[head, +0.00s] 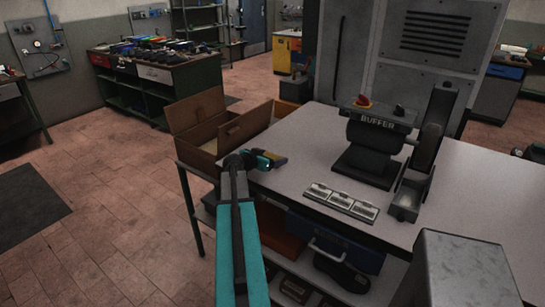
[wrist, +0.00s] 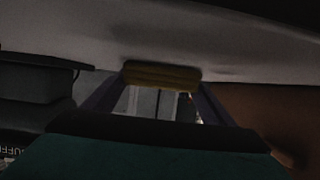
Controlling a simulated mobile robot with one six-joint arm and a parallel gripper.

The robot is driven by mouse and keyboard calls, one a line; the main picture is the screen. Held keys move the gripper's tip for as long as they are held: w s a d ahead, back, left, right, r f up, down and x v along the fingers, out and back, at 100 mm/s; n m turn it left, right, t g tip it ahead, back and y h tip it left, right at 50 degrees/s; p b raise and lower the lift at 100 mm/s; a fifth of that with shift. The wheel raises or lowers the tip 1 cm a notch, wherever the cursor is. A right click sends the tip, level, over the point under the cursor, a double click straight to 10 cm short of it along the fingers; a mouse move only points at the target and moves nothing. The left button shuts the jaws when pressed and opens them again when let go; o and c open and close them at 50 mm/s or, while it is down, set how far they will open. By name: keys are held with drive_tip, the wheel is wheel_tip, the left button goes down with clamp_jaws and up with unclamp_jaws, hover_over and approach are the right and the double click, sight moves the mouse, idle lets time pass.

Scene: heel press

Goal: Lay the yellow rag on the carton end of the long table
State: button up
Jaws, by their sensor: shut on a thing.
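My gripper (head: 266,157) is shut on the yellow rag (head: 280,162), at the left end of the long table (head: 290,190). In the wrist view the rag (wrist: 162,74) is a folded yellow band between the two fingers. The carton (head: 230,133) is brown with an open flap and stands at this left end, just behind and left of my gripper. In the head view the rag looks low over the grey tabletop; I cannot tell whether it touches. The fingers largely hide it there.
A buffer machine (head: 372,150) stands at the table's middle. Bare tabletop shows between the cards and my gripper.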

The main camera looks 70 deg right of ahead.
drive_tip(key=shift+f+b, duration=0.2)
drive_tip(key=shift+b, duration=0.1)
drive_tip(key=o, duration=1)
drive_tip(key=shift+r+p, duration=0.25)
drive_tip(key=shift+p, duration=0.15)
drive_tip(key=shift+w+a, duration=0.1)
drive_tip(key=shift+a, duration=0.25)
drive_tip(key=b+v, duration=0.3)
drive_tip(key=v, duration=0.8)
drive_tip(key=shift+a+r+b, duration=0.1)
drive_tip(key=shift+a+b, duration=0.05)
drive_tip(key=shift+b, duration=0.2)
drive_tip(key=shift+w, duration=0.15)
